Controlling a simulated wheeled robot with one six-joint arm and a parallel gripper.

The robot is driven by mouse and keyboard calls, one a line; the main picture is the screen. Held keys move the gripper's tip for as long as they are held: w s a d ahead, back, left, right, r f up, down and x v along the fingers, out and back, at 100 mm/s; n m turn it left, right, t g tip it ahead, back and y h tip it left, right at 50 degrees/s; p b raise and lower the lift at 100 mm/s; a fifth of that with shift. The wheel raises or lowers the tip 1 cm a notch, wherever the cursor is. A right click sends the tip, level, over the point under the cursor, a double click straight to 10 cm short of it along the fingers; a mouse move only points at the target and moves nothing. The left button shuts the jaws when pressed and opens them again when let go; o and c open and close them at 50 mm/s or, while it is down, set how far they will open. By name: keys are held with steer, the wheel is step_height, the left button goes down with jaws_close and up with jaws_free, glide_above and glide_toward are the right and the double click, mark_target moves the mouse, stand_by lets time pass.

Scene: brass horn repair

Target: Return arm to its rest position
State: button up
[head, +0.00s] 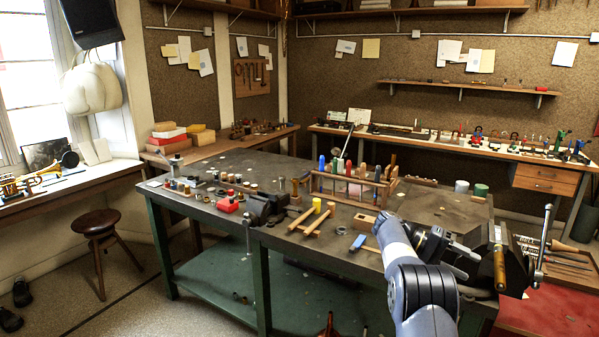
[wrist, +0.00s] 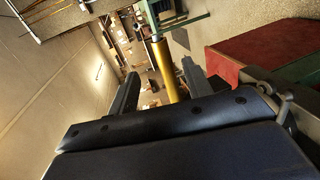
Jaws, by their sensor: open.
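My arm (head: 425,290) rises from the bottom of the head view and bends over the front right part of the workbench (head: 430,208). My gripper (head: 468,257) is at the bench's right end, beside a dark vise (head: 515,262) with an upright brass cylinder (head: 500,268) on its near side. In the wrist view my gripper (wrist: 160,72) has its two dark fingers spread apart. A brass cylinder (wrist: 166,70) shows in the gap between them, with clear space on both sides. I cannot tell how deep it sits between the fingers.
A wooden rack of colored-handled tools (head: 350,187) stands mid-bench. A second vise (head: 265,205) is on the bench's left front edge. A red surface (head: 560,312) lies low at the right. A stool (head: 97,225) stands on open floor at the left.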

mark_target(496, 279)
steer(key=p+x, duration=0.2)
steer(key=x, duration=0.7)
steer(key=shift+s+d+p, duration=0.2)
steer(key=shift+p, duration=0.15)
steer(key=s+a+b, duration=0.3)
steer(key=s+a, duration=0.2)
steer(key=s, duration=0.3)
steer(key=shift+s+a+b, duration=0.25)
steer(key=shift+s+b, duration=0.05)
steer(key=shift+s, duration=0.05)
